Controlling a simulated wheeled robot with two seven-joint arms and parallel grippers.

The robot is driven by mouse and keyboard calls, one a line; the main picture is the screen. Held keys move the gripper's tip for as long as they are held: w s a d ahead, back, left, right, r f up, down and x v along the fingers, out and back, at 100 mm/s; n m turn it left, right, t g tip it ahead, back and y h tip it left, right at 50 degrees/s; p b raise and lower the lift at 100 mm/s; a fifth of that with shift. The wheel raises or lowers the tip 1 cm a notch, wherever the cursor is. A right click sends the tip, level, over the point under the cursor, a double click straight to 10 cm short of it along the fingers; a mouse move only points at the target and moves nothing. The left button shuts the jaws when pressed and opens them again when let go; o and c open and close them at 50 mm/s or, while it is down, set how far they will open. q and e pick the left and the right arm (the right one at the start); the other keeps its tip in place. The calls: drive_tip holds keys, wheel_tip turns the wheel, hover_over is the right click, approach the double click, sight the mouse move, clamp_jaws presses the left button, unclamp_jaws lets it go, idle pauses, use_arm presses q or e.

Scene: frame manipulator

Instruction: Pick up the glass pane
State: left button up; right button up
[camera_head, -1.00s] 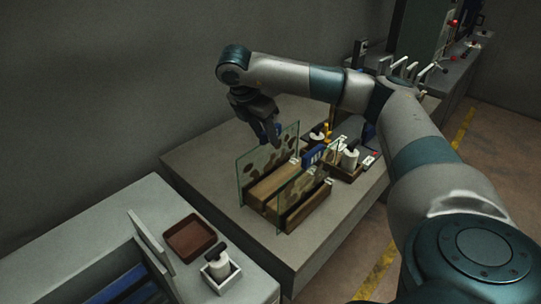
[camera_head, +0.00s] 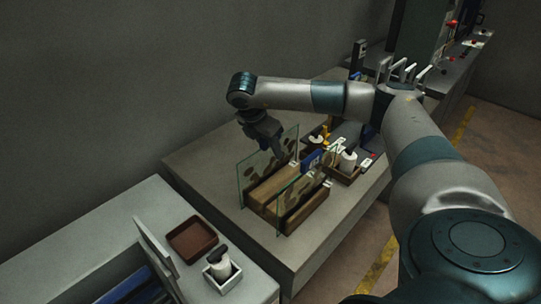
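Two upright glass panes with brown blotches stand in a wooden rack (camera_head: 272,188) on the grey table. The rear glass pane (camera_head: 246,181) is on the wall side and the front glass pane (camera_head: 284,209) is on the near side. My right gripper (camera_head: 281,154) points down at the top edge of the rear pane, near its right end. From this angle I cannot tell whether it touches the pane, or whether its fingers are open or shut. My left gripper is out of view.
Right of the rack are a wooden tray (camera_head: 343,175) with a white bottle (camera_head: 348,160), small tools and a blue item (camera_head: 311,160). At the lower left, a counter holds a brown tray (camera_head: 192,239) and a white box with a bottle (camera_head: 221,268). The table's left part is clear.

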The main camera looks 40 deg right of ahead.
drive_tip(key=shift+d+f, duration=0.1)
drive_tip(key=shift+f, duration=0.2)
drive_tip(key=shift+c, duration=0.6)
clamp_jaws()
drive_tip(key=shift+r, duration=0.15)
